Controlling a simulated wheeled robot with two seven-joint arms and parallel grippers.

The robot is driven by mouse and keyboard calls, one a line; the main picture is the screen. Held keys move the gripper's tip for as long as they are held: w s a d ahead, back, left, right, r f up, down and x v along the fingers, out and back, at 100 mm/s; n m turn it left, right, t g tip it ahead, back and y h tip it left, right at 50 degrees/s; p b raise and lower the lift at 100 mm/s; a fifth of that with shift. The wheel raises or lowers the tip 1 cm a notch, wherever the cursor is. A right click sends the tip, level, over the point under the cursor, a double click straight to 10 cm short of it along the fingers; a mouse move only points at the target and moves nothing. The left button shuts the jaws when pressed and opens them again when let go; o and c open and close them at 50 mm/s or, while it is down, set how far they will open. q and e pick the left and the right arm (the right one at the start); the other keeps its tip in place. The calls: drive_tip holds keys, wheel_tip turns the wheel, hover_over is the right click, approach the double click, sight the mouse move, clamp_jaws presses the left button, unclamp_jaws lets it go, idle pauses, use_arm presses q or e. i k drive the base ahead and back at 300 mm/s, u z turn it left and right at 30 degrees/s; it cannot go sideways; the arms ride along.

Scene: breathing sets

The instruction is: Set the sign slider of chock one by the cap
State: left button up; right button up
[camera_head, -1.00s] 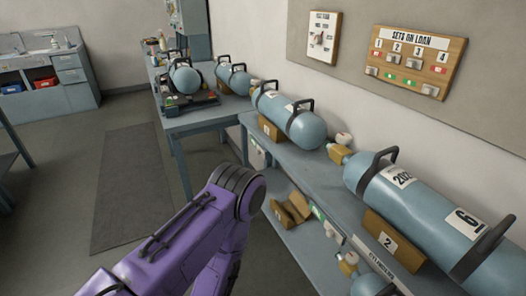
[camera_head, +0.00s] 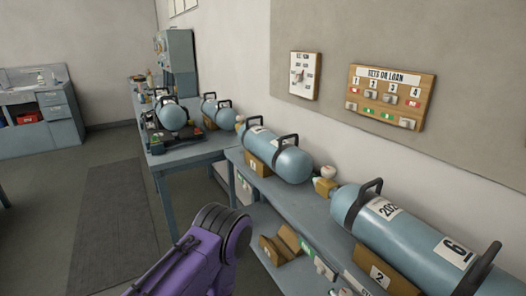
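Chock one (camera_head: 257,164) is a tan wooden block marked 1 on the upper shelf of the bench, under a blue cylinder (camera_head: 277,155) with black handles. A small pale fitting (camera_head: 243,182) shows on the shelf front below chock one; it is too small to read as a slider or cap. Farther right on the shelf front are a green sign strip (camera_head: 306,249) and a white cap-like piece (camera_head: 325,269), below and left of chock two (camera_head: 378,277). A purple arm link of mine is at the bottom; neither gripper is in view.
A larger blue cylinder (camera_head: 412,231) lies at the right. Wooden blocks (camera_head: 285,245) lie on the lower shelf. Open floor (camera_head: 115,225) lies left.

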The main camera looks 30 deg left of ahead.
sight(245, 186)
drive_tip(key=u, duration=0.5)
drive_tip(key=k, duration=0.6)
drive_tip(key=u, duration=1.15)
drive_tip(key=i, duration=0.8)
drive_tip(key=z, duration=0.55)
drive_tip(key=i, duration=0.7)
drive_tip(key=z, duration=0.85)
